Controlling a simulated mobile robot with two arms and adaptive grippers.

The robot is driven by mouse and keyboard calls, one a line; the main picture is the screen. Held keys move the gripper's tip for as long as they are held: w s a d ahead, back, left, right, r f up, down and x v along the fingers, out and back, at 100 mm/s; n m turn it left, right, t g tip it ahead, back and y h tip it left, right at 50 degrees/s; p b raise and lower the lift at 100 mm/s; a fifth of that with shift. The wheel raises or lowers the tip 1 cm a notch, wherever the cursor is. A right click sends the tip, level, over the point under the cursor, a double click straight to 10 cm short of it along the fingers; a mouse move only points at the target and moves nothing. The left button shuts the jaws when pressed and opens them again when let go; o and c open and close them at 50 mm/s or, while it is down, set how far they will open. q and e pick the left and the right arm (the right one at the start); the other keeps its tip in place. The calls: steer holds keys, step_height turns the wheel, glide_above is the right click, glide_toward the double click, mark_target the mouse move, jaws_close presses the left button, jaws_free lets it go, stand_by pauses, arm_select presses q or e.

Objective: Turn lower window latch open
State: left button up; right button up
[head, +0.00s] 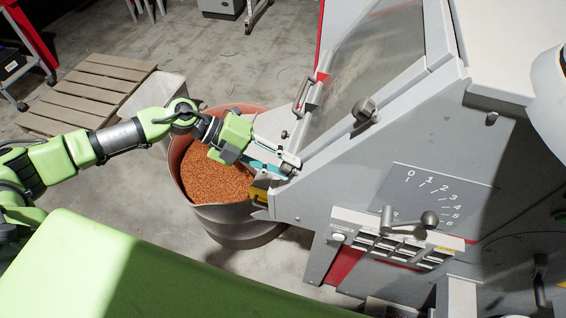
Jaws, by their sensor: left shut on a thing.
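The machine's sloped window (375,62) has a metal frame and a handle (303,95) on its left edge. The lower window latch (290,165) is a small dark and metallic piece at the window's lower corner. My left gripper (279,168) reaches it from the left and is shut on it; its fingers partly hide the latch, so its exact angle is unclear. An upper latch knob (365,108) sits higher on the window's side frame. My right gripper does not show.
A round bin (240,222) of copper-coloured granules stands below my left gripper. A wooden pallet (88,92) and a pale container (150,97) are behind it. A lever with a dark knob (430,219) and a numbered scale plate (428,196) are on the machine's side.

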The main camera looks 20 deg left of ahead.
arm_select(q)
steer(key=o, duration=1.1)
steer(key=shift+w, duration=0.1)
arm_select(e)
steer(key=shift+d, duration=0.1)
arm_select(q)
steer(key=shift+a, duration=0.1)
steer(key=v, duration=1.2)
